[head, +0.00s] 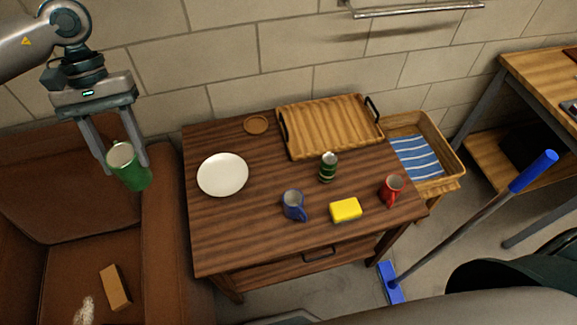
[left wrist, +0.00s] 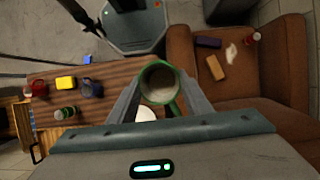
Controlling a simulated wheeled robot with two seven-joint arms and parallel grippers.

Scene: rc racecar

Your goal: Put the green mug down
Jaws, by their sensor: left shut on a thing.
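The green mug (head: 130,168) is held in my left gripper (head: 124,160), in the air over the brown armchair at the left of the head view. The mug is tilted in the head view, and its pale inside shows. In the left wrist view the mug (left wrist: 159,83) sits between the two fingers of my left gripper (left wrist: 160,98), its opening facing the camera. The wooden table (head: 275,240) stands to the right of the held mug. My right gripper is not seen in either view.
On the table are a white plate (head: 222,174), a coaster (head: 256,125), a wooden tray (head: 328,122), a green can (head: 328,167), a blue mug (head: 293,205), a yellow sponge (head: 346,209) and a red mug (head: 391,190). The armchair (head: 70,215) holds a brown block (head: 115,288).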

